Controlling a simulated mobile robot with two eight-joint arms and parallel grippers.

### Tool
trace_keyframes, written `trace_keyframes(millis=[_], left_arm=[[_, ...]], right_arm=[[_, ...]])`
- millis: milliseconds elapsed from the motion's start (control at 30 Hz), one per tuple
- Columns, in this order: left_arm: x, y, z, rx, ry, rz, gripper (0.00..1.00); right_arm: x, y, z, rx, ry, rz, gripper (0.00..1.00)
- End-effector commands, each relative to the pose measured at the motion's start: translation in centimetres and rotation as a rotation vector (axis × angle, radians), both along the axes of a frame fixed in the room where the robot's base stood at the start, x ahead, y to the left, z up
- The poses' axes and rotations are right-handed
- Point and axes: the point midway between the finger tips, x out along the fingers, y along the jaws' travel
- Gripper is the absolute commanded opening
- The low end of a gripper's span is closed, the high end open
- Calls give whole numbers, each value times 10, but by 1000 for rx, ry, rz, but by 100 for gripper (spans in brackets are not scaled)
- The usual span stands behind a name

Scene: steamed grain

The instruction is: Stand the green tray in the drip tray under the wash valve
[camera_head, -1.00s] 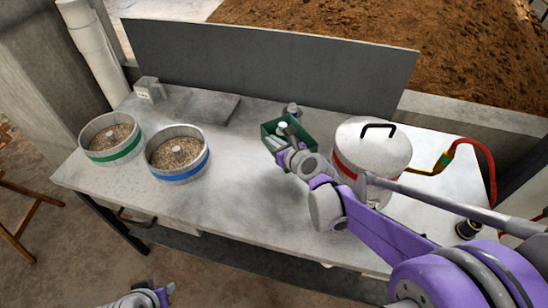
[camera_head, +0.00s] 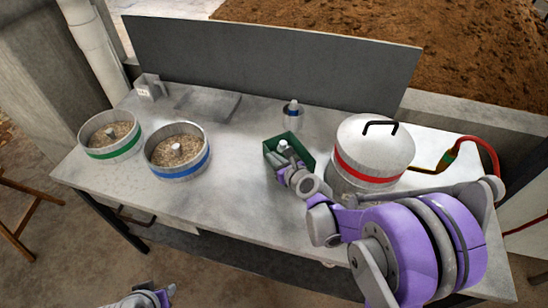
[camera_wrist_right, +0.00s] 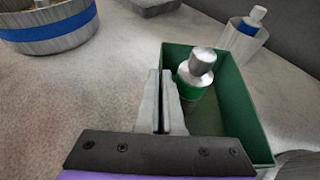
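The green tray (camera_head: 306,162) is an open box on the metal table, left of the lidded pot. A bottle with a green band (camera_wrist_right: 195,75) stands inside it. My right gripper (camera_head: 283,168) is at the tray's left side. In the right wrist view its fingers (camera_wrist_right: 162,85) are close together with the tray's left wall between them. I cannot tell whether the tray touches the table. My left gripper (camera_head: 155,298) is at the bottom edge, partly cut off. A shallow grey tray (camera_head: 222,105) lies at the back left; whether it is the drip tray is unclear. I cannot identify the wash valve.
A bottle with a blue band (camera_head: 292,116) stands behind the green tray. The pot (camera_head: 370,165) with a red band is close on its right. Two grain bowls, green-banded (camera_head: 112,150) and blue-banded (camera_head: 180,172), stand left. A red hose (camera_head: 485,150) lies right. The table's middle is clear.

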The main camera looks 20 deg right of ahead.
Motion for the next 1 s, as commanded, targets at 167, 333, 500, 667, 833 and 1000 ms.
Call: trace_keyframes(millis=[167, 333, 500, 667, 833, 1000], left_arm=[[0, 0, -2, 0, 1, 0, 39], [0, 0, -2, 0, 1, 0, 39], [0, 0, -2, 0, 1, 0, 39], [0, 0, 2, 0, -1, 0, 39], [0, 0, 3, 0, -1, 0, 39], [1, 0, 6, 0, -2, 0, 39]], right_arm=[[0, 0, -2, 0, 0, 0, 22], [0, 0, -2, 0, 0, 0, 34], [0, 0, -2, 0, 0, 0, 34], [-7, -2, 5, 1, 0, -1, 34], [-37, -8, 17, 0, 1, -2, 34], [-70, -14, 31, 1, 1, -3, 34]])
